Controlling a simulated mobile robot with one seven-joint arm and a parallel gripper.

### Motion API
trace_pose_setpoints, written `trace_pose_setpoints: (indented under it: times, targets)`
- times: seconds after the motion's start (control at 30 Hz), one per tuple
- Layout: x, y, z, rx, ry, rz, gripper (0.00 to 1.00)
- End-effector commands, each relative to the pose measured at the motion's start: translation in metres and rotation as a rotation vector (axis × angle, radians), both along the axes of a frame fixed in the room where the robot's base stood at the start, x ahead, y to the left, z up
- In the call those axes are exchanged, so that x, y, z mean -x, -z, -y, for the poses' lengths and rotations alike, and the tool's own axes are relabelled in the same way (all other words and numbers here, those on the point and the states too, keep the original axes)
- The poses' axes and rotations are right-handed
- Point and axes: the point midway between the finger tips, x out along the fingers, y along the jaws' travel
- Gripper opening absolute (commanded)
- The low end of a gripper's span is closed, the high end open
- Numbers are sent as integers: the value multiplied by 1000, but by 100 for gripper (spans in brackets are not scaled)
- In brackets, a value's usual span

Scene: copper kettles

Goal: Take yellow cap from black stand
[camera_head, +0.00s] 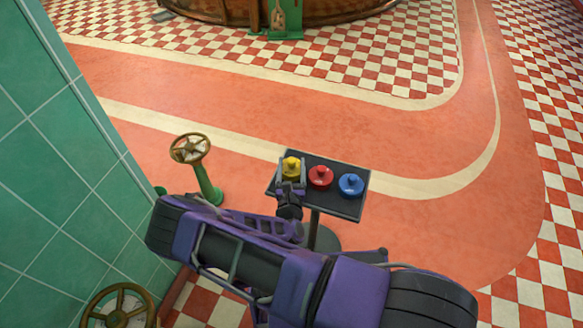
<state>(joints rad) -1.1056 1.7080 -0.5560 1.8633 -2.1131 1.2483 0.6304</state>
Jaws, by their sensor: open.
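The yellow cap (291,166) sits at the left end of the top of the black stand (342,209). It is a small round cap with a knob. A red cap (320,177) is beside it and a blue cap (351,185) is at the right end. My gripper (290,176) is at the yellow cap, with its open fingers on either side of it, as far as this view shows. I cannot tell whether the fingers touch the cap. My purple arm hides part of the stand's post and base.
A valve wheel on a green post (208,186) stands left of the stand. Another handwheel (118,308) is at the lower left, by a green tiled wall (55,170). A large copper kettle (335,12) is at the back. The orange floor (430,125) behind the stand is clear.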

Motion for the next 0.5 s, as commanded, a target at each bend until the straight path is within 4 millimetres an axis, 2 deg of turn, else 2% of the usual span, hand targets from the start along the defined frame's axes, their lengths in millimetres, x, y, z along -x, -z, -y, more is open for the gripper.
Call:
trace_pose_setpoints:
  times: [0.27,0.5]
  targets:
    - [-40,1,3,-1,1,2,70]
    - [-43,0,3,0,0,1,70]
